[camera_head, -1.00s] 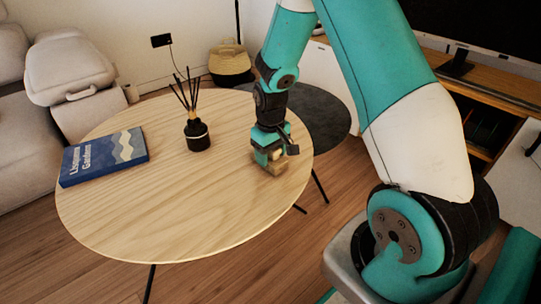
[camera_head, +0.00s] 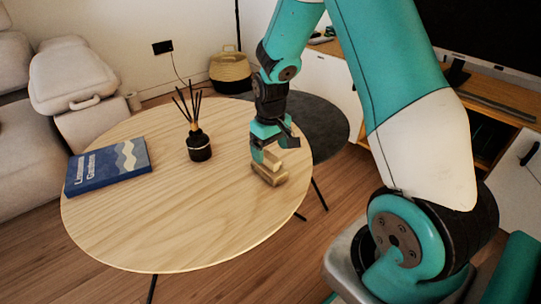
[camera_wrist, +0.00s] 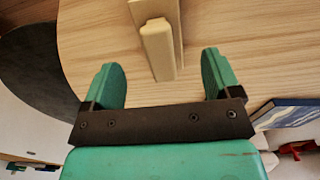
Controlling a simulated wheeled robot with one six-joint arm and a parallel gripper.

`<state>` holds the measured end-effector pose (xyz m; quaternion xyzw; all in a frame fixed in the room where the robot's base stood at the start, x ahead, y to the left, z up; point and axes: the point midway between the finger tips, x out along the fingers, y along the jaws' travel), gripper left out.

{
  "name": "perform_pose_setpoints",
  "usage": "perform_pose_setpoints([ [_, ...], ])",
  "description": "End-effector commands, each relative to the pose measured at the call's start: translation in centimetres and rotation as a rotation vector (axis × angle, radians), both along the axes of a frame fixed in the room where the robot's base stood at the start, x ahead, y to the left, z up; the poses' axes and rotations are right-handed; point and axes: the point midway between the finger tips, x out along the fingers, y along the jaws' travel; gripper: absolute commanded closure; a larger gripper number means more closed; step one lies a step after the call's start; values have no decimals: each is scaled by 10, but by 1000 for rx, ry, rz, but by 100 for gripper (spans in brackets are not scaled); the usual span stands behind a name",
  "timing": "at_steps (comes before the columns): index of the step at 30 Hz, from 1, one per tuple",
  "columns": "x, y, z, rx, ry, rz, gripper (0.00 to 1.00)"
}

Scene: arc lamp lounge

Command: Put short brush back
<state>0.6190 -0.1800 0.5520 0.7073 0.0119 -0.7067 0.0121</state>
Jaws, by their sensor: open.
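A pale wooden piece, which I take to be the short brush (camera_head: 268,176), rests near the right edge of the round wooden table (camera_head: 150,225). In the wrist view the brush (camera_wrist: 158,45) shows as a raised bar on a wider flat part. I cannot make out bristles. My gripper (camera_head: 270,150) is just above it. In the wrist view my gripper (camera_wrist: 163,75) has its two green fingers wide apart with nothing between the tips, and the bar lies ahead of the gap. The brush's top is partly hidden by the gripper in the head view.
A black reed diffuser (camera_head: 199,147) stands on the table to the left of the brush. A blue book (camera_head: 108,165) lies at the table's left side. The front of the table is clear. A wicker basket (camera_head: 231,72) stands on the floor behind.

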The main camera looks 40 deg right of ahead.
Motion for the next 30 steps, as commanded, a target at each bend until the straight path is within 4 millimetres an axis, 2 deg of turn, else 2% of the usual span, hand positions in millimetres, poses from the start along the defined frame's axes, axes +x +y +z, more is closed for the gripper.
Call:
perform_pose_setpoints([
  [1, 0, 0, 18, -1, -3, 0, 17],
  [3, 0, 0, 32, -1, -3, 0, 17],
  [7, 0, 0, 51, 0, -2, 0, 17],
  [11, 0, 1, 62, 1, -2, 2, 17],
  [14, -4, 18, 78, 20, -15, 30, 17],
  [17, -19, 60, 111, 70, -49, 103, 17],
  [20, -54, 116, 151, 145, -81, 212, 17],
  [21, -72, 137, 165, 176, -90, 261, 17],
  [24, -123, 180, 193, 246, -105, 377, 17],
  [27, -169, 206, 210, 300, -109, 476, 17],
  [30, -201, 219, 218, 335, -108, 542, 17],
])
